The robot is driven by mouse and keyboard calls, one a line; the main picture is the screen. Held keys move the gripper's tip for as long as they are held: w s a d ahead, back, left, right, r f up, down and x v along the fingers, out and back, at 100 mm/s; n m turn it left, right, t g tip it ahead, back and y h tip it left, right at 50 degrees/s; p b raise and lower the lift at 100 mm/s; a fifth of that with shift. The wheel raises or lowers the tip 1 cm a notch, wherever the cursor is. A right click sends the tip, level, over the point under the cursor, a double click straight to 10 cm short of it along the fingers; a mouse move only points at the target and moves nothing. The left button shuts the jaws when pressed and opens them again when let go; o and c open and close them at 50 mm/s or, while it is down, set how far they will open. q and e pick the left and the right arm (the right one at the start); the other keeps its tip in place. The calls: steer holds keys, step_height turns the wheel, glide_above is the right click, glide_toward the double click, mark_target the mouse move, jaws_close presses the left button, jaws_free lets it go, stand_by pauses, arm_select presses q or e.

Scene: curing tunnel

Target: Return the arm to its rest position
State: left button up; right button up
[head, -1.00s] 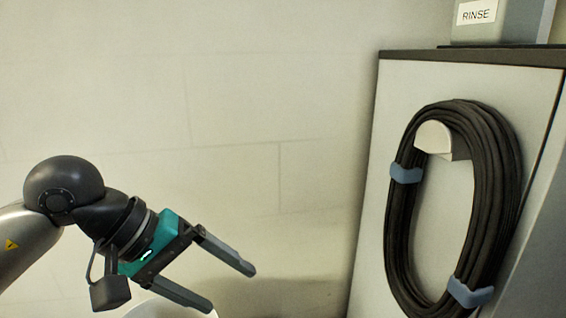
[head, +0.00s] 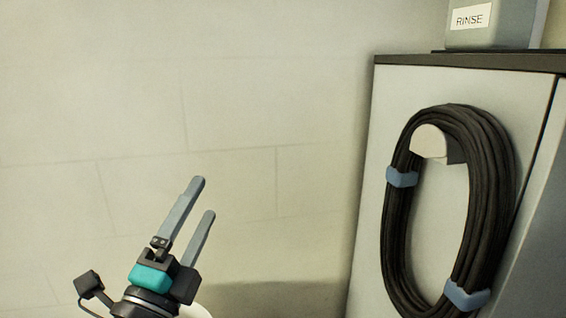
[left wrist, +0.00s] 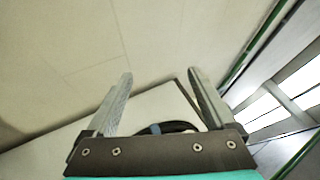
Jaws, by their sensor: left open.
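My left gripper (head: 205,198) is low in the head view, left of the cabinet, with its two grey fingers pointing up and slightly right. The fingers are apart with nothing between them. In the left wrist view the gripper (left wrist: 158,84) also shows open and empty, its fingers spread in front of the wall and cabinet. Most of my left arm is below the head view's lower edge. My right gripper is not in view.
A pale cabinet (head: 390,90) stands at the right. A coil of dark hose (head: 397,225) with blue clips hangs on a white holder (head: 429,141) on its side. A grey container labelled RINSE (head: 490,38) stands on top. A plain wall (head: 120,90) fills the left. A white rounded edge shows behind the gripper.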

arm_select(q)
steer(key=s+a+f+n+g+y, duration=0.2)
steer(key=a+f+n+g+y, duration=0.15)
steer(key=f+n, duration=0.5)
steer(key=s+a+f+n+g+y, duration=0.25)
steer(key=f+n+g+y, duration=0.2)
steer(key=f, duration=0.75)
steer(key=s+d+f+n+g+h, duration=0.2)
steer(key=s+f+n+g, duration=0.75)
steer(key=s+f, duration=0.75)
step_height(320, 180, down, 27)
steer(key=s+m+g+b, duration=0.2)
steer(key=b, duration=0.6)
steer(key=s+a+f+g+b, duration=0.1)
steer(key=s+f+b, duration=0.3)
steer(key=s+f, duration=0.4)
steer(key=s+a+f+b, duration=0.1)
steer(key=s+f+b, duration=0.3)
steer(key=f, duration=1)
steer(key=shift+s+a+f+g, duration=0.35)
steer(key=shift+s+a+f, duration=0.05)
steer(key=shift+s, duration=1.5)
